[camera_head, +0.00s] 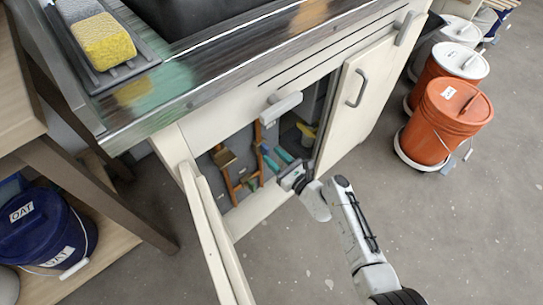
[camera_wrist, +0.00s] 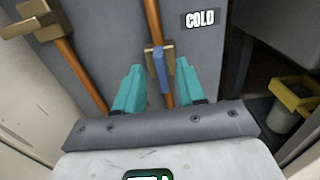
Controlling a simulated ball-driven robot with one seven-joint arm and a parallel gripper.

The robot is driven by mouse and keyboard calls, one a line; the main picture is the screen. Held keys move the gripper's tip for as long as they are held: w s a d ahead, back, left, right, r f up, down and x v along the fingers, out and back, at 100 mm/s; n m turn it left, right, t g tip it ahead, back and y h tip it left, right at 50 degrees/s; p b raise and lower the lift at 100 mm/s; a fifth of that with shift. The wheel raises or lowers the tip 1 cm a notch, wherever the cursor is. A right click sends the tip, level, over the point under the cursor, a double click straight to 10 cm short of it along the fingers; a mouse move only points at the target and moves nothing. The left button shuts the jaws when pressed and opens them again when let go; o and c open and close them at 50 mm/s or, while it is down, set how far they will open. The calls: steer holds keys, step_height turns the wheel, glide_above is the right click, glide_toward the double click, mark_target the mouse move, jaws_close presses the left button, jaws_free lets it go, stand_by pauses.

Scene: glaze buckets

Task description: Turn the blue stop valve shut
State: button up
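The blue stop valve handle (camera_wrist: 162,74) sits on a brass body on a copper pipe (camera_wrist: 152,20), beside a "COLD" label (camera_wrist: 200,19) on the grey back panel. The handle appears to lie roughly along the pipe. My gripper (camera_wrist: 160,75) has teal fingers spread apart, one on each side of the handle in the picture. I cannot tell whether either finger touches it. In the head view my gripper (camera_head: 277,158) reaches into the open cabinet under the sink. The valve is small and unclear there.
Another copper pipe with a brass fitting (camera_wrist: 40,20) stands to the left. A yellow-rimmed container (camera_wrist: 293,98) is at the right. The open cabinet door (camera_head: 215,240) is left of my arm; the other door (camera_head: 368,90) is shut. Orange buckets (camera_head: 437,120) stand on the floor at right.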

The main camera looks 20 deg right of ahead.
steer(key=shift+x, duration=0.9)
jaws_close()
